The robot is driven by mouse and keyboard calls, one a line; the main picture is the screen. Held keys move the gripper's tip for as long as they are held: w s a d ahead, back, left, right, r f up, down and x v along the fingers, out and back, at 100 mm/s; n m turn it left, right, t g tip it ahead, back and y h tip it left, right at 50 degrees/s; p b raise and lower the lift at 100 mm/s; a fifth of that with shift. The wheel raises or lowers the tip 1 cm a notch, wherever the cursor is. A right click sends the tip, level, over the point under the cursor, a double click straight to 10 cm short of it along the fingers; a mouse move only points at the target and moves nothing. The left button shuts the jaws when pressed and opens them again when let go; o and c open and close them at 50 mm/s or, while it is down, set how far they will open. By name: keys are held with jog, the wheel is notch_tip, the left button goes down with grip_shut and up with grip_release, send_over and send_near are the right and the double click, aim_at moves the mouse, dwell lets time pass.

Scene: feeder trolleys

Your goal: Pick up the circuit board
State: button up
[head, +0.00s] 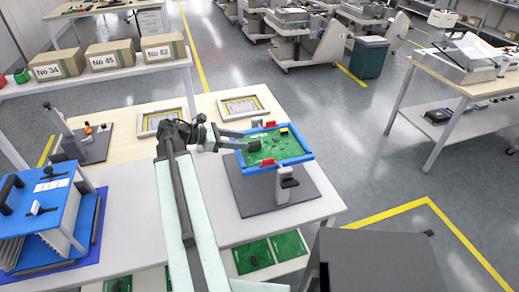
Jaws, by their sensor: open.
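A green circuit board (285,148) with small dark parts lies in a blue frame (306,157), which has red clips on its edges. The frame stands on a dark base plate on the right part of the table. My gripper (252,140) is open, with its fingers reaching from the left over the left part of the board. I cannot tell how high the fingers are above it, or whether they touch it. My arm comes up from the bottom of the view.
More green boards (252,257) lie on a shelf below the table. A blue rack (40,205) stands at the left. Two framed panels (240,106) lie behind my gripper. Cardboard boxes (110,55) stand on a bench farther back.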

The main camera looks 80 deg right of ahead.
aim_at(256, 142)
jog(key=shift+a+b+x, duration=0.1)
jog(key=shift+b+x, duration=0.6)
jog(key=shift+x, duration=1.25)
jog(key=shift+a+b+x, duration=0.15)
jog(key=shift+b+x, duration=0.5)
jog(key=shift+x, duration=1.3)
grip_shut()
jog(key=shift+r, duration=0.1)
